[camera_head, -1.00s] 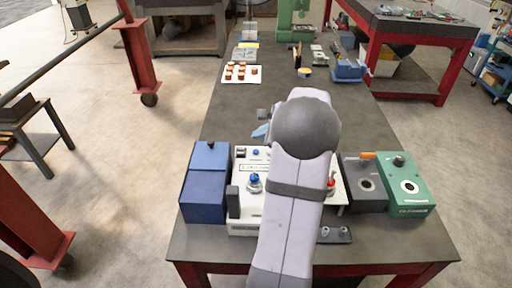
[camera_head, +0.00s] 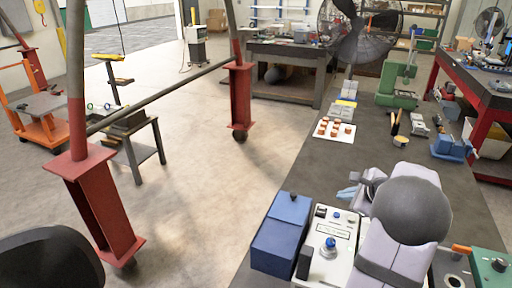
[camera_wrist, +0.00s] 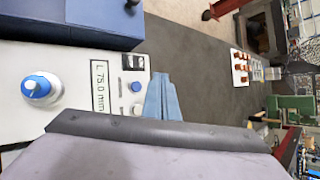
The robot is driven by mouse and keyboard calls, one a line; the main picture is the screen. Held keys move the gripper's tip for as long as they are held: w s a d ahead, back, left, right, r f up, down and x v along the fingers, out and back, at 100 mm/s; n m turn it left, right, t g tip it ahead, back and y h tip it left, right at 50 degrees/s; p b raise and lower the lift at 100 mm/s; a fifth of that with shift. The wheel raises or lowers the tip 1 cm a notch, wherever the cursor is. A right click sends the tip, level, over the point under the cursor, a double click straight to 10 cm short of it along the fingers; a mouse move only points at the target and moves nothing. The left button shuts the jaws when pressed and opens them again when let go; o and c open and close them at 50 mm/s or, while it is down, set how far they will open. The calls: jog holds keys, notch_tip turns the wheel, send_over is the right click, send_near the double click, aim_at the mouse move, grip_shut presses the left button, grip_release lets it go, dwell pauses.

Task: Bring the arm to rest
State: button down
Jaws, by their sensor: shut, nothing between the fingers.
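My gripper (camera_head: 348,192) shows in the head view just left of my grey arm, over the far edge of the white box. Its blue fingers also show in the wrist view (camera_wrist: 161,98), shut together with nothing between them. The white box (camera_head: 338,232) has a blue knob (camera_head: 329,246), and in the wrist view its label reads "L 75.0 mm" (camera_wrist: 100,88). A blue box (camera_head: 281,233) stands beside it on the left. My arm hides the right part of the white box.
A green box (camera_head: 490,264) stands right of my arm. Farther back lie a white sheet with several orange-brown pieces (camera_head: 334,131), a blue vise (camera_head: 452,147) and a green machine (camera_head: 397,84). A red-legged frame (camera_head: 100,190) stands at left.

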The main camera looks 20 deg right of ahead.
jog(key=a+n+g+y+p, duration=0.1)
jog(key=a+n, duration=0.3)
jog(key=a, duration=0.4)
jog(key=s+a+r+n+g+y+p, duration=0.1)
jog(key=a+n+g+p, duration=0.1)
jog(key=a, duration=0.6)
jog(key=s+a+n+g+y+p, duration=0.1)
jog(key=a+n+p, duration=0.1)
jog(key=a+n, duration=0.3)
jog(key=shift+s+a+r+n+g, duration=0.1)
jog(key=shift+s+a+n+g, duration=0.05)
jog(key=shift+a, duration=0.55)
jog(key=shift+s+a+r+n+g, duration=0.1)
jog(key=shift+a+n+g, duration=0.05)
jog(key=shift+a, duration=0.55)
jog(key=s+a+r+n+g+h+p, duration=0.1)
jog(key=s+a+n+g+p, duration=0.3)
jog(key=s+a+n, duration=0.9)
jog(key=s+n+h+p, duration=0.1)
jog(key=s+n, duration=0.2)
jog(key=s, duration=0.1)
jog(key=shift+g+h+p, duration=0.3)
jog(key=shift+w, duration=0.1)
notch_tip(320, 180, down, 16)
jog(key=b, duration=1.6)
jog(key=shift+r, duration=0.1)
